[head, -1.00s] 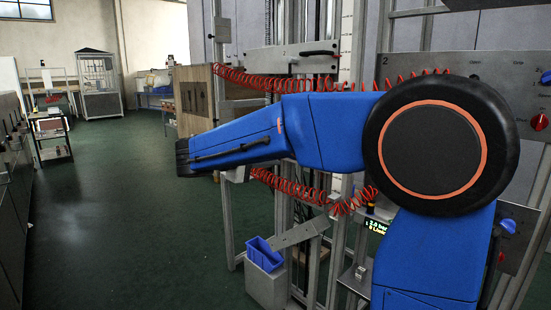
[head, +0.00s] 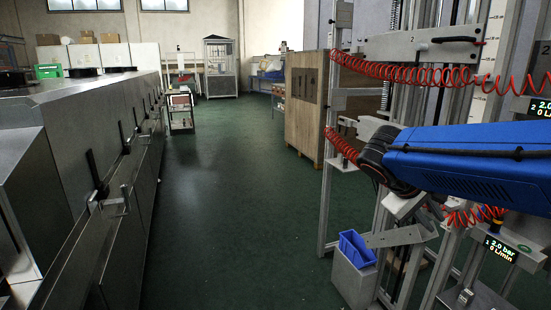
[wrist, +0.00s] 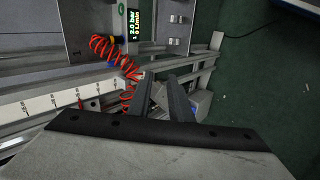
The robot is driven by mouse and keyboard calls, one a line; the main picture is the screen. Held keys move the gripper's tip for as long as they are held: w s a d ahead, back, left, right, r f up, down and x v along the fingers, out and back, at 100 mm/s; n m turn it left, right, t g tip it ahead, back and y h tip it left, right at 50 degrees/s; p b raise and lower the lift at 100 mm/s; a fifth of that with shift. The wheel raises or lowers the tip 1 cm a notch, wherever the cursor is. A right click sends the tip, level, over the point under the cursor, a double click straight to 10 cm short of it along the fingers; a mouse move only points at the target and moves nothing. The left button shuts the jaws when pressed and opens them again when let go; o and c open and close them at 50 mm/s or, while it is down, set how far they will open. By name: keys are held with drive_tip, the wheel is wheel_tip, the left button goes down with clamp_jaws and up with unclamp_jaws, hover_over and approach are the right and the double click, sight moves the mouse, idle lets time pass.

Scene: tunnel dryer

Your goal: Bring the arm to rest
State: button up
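My blue arm comes in from the right in the head view and ends in a dark wrist joint. My gripper (wrist: 178,80) shows in the wrist view as dark fingers pointing away from the camera. Nothing can be made out between them, and the gap is too unclear to judge. In the head view the gripper hangs below the wrist joint, in front of the metal frame of the test stand (head: 327,190), and is partly hidden.
Red coiled hoses (head: 400,72) hang near the arm; one also shows in the wrist view (wrist: 112,50). A blue bin (head: 357,248) sits on a grey box below. A long steel machine (head: 95,125) lines the left. The green floor (head: 225,200) between is clear.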

drive_tip(key=s+a+f+m+t+y, duration=0.1)
drive_tip(key=s+a+f+y, duration=0.3)
drive_tip(key=s+f, duration=0.2)
drive_tip(key=s+a+f+m+t+y, duration=0.1)
drive_tip(key=s+a+f+y, duration=0.3)
drive_tip(key=s, duration=0.7)
wheel_tip(320, 180, down, 2)
drive_tip(key=shift+a+f+m, duration=0.1)
drive_tip(key=shift+a+m, duration=0.1)
drive_tip(key=shift+m, duration=0.3)
idle(0.3)
